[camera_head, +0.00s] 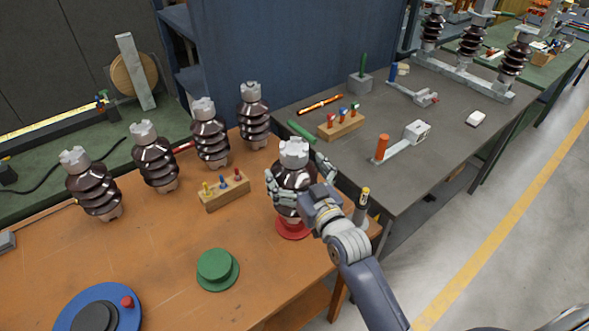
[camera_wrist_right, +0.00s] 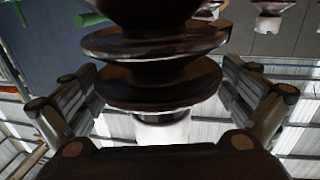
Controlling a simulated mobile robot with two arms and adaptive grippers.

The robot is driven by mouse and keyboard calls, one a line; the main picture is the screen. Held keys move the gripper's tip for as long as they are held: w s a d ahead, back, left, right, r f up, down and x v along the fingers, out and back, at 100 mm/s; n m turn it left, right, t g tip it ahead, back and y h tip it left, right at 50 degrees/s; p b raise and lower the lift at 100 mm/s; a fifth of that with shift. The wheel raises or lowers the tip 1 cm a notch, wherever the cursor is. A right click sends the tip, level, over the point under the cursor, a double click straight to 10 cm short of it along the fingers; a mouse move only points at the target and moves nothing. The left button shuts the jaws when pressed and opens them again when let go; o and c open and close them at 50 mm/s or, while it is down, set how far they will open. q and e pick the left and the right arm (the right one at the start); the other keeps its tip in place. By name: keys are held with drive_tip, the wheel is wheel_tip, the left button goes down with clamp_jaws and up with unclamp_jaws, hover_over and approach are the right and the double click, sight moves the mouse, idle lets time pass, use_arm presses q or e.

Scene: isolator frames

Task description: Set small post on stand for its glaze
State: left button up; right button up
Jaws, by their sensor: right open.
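A small brown ribbed post (camera_head: 291,176) with a pale cap stands upright on a red round stand (camera_head: 292,229) at the front right of the orange-brown table. My right gripper (camera_head: 299,178) is open, with its fingers on either side of this post. The right wrist view shows the post's dark ribs (camera_wrist_right: 155,88) between the spread fingers (camera_wrist_right: 160,100), with a gap visible on each side. A green round stand (camera_head: 217,271) sits empty nearer the front. My left gripper is not in view.
Several similar brown posts (camera_head: 154,158) stand in a row along the table's back edge. A wooden block with coloured pegs (camera_head: 224,190) lies between them and the gripper. A blue disc (camera_head: 70,309) is at front left. A grey table (camera_head: 440,150) adjoins at right.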

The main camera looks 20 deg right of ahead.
drive_tip(key=shift+s+d+f, duration=0.1)
drive_tip(key=shift+s, duration=0.05)
drive_tip(key=s+d+b, duration=0.1)
drive_tip(key=s+b, duration=0.2)
drive_tip(key=s, duration=0.8)
drive_tip(key=shift+s+d, duration=0.25)
drive_tip(key=shift+d, duration=0.1)
